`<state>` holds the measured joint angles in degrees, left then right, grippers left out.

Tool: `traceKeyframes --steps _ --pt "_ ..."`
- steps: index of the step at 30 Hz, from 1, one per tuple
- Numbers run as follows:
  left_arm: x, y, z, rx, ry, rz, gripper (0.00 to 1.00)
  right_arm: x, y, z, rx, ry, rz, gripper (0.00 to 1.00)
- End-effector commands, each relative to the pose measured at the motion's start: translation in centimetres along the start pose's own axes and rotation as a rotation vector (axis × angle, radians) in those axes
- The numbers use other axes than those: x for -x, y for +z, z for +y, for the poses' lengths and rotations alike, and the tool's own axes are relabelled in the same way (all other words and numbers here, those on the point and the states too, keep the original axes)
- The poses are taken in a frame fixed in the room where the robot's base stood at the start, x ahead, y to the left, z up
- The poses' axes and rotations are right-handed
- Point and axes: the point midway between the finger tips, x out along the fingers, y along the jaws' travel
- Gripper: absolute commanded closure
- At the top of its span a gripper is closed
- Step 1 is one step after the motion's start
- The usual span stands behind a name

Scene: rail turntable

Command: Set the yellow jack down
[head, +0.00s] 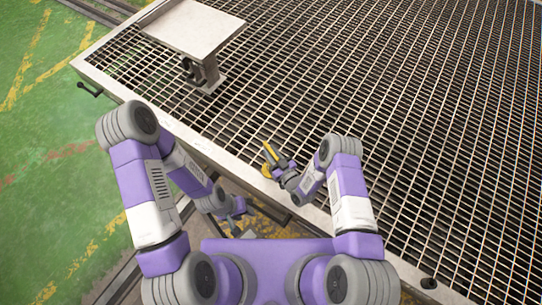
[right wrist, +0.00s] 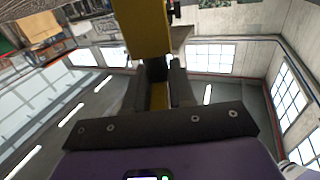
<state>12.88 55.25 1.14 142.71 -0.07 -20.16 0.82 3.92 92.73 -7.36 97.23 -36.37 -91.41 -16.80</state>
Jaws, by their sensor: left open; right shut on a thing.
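The yellow jack (head: 269,151) shows as a small slanted yellow shape at the near edge of the grated deck. My right gripper (head: 279,166) is shut on it. In the right wrist view the yellow jack (right wrist: 142,30) rises from between the dark fingers of the right gripper (right wrist: 157,84), and a yellow strip shows between them. I cannot tell whether the jack touches the deck. My left gripper (head: 238,213) hangs low, outside the deck's near edge. It is open, and I see nothing in it.
The grated deck (head: 330,62) is wide and mostly clear. A pale metal stand with a flat top (head: 195,27) sits at its back left corner. A light rim (head: 190,137) runs along the near edge. Green floor (head: 55,130) lies left.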

Motion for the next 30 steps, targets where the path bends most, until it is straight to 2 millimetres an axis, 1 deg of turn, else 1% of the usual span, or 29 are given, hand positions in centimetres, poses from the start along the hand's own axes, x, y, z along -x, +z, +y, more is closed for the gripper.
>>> traceKeyframes --steps 1,3,10,14,15,19,20,27,30 --pt "-0.62 -0.03 -0.23 0.0 0.0 0.0 0.57 -0.04 0.97 0.0 0.0 0.0 0.004 1.0" --pt "-0.82 -0.04 -0.31 0.0 0.0 0.0 0.57 -0.06 1.51 0.02 0.0 0.0 0.005 1.0" --pt "-0.66 -0.03 -0.25 0.0 0.0 0.0 0.57 -0.08 1.34 0.06 0.0 0.001 0.006 1.0" --pt "-0.66 -0.03 -0.24 0.0 0.0 0.0 0.57 -0.07 1.63 0.05 0.0 0.001 0.005 1.0" --pt "-0.66 -0.03 -0.25 0.0 0.0 0.0 0.57 0.01 1.81 0.02 0.0 0.0 0.0 0.73" --pt "-0.66 -0.03 -0.25 0.0 0.0 0.0 0.57 0.01 1.79 0.02 0.0 0.0 0.0 0.53" --pt "-0.66 -0.03 -0.25 0.0 0.0 0.0 0.57 0.01 1.78 0.02 0.0 0.0 0.0 0.5" --pt "-0.67 -0.03 -0.25 0.0 0.0 0.0 0.57 0.0 1.77 0.03 0.0 0.0 0.0 0.5" --pt "-0.67 -0.03 -0.25 0.0 0.0 0.0 0.57 -0.02 1.4 0.04 0.0 0.0 0.001 0.5"
